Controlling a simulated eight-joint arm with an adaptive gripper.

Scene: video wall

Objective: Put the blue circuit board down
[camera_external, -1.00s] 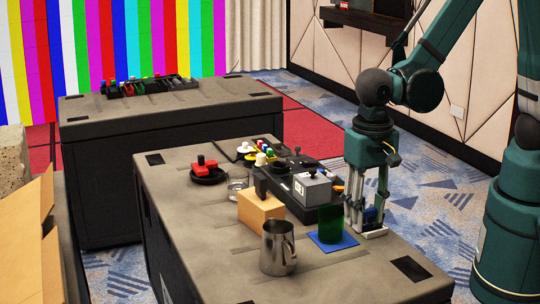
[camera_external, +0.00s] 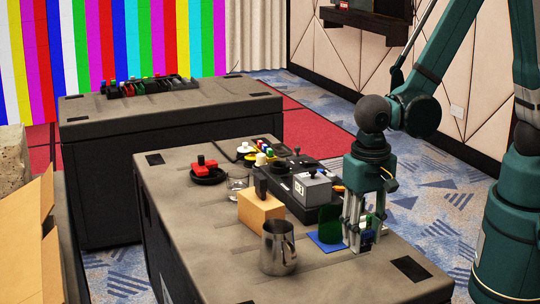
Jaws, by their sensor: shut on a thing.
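My gripper (camera_external: 357,246) points straight down at the right front part of the near case top. It is shut on a small blue circuit board (camera_external: 367,237), which shows between and behind the fingers with a pale part near it. Much of the board is hidden by the fingers. I cannot tell whether the board touches the case top. A flat blue square (camera_external: 322,242) lies just left of my gripper, with a dark green see-through cup (camera_external: 330,222) on it. The fingers overlap the square's right side in this view.
A steel pitcher (camera_external: 278,250) stands left of the cup, near a wooden block (camera_external: 260,211). A dark control panel with a grey box (camera_external: 312,188) lies behind. A red joystick (camera_external: 207,166) is farther back. The front right of the near case top (camera_external: 350,283) is mostly clear.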

